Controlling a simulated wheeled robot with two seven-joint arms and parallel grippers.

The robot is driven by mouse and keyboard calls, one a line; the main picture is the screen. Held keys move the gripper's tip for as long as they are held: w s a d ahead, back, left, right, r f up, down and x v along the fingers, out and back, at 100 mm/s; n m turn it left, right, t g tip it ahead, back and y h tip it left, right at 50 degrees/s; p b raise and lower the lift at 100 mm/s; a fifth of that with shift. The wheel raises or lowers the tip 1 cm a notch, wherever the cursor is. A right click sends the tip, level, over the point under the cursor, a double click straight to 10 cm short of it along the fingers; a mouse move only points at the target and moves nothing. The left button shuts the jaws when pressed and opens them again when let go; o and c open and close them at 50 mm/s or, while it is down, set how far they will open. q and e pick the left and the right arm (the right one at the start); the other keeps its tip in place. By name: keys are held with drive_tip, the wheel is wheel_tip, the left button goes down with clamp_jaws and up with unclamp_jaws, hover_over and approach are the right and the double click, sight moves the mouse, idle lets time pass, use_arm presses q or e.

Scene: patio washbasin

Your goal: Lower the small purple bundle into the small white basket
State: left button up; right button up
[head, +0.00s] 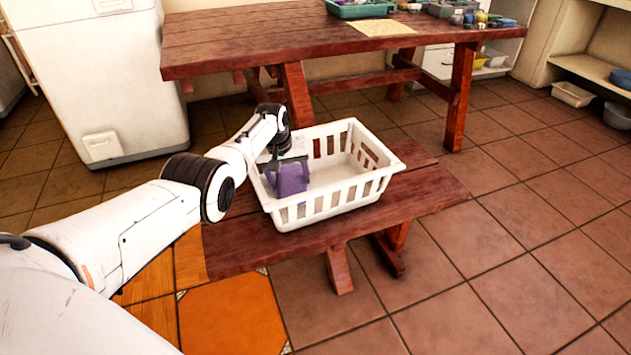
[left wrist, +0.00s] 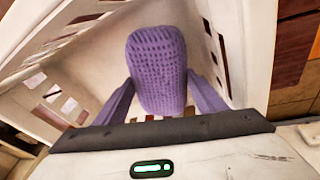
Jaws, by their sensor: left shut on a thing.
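The small purple bundle (head: 288,179) is a knitted, rounded block. It is in the left part of the white basket (head: 331,204), inside its walls. My left gripper (head: 286,165) reaches into the basket from the left and is shut on the bundle. In the left wrist view the bundle (left wrist: 157,70) sits between the two fingers, with the basket's slotted walls (left wrist: 75,60) around it. Whether the bundle touches the basket floor cannot be told. My right gripper is not in view.
The basket stands on a low red-brown wooden bench (head: 433,191). A taller wooden table (head: 250,41) behind it holds a green tray (head: 360,9) and small items. A white appliance (head: 105,75) stands at the back left. The right part of the basket is empty.

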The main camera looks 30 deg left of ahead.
use_arm(q)
drive_tip(key=shift+f+b, duration=1.5)
drive_tip(key=shift+f, duration=0.05)
idle(0.4)
drive_tip(key=o, duration=1.2)
drive_tip(key=shift+s+f, duration=0.1)
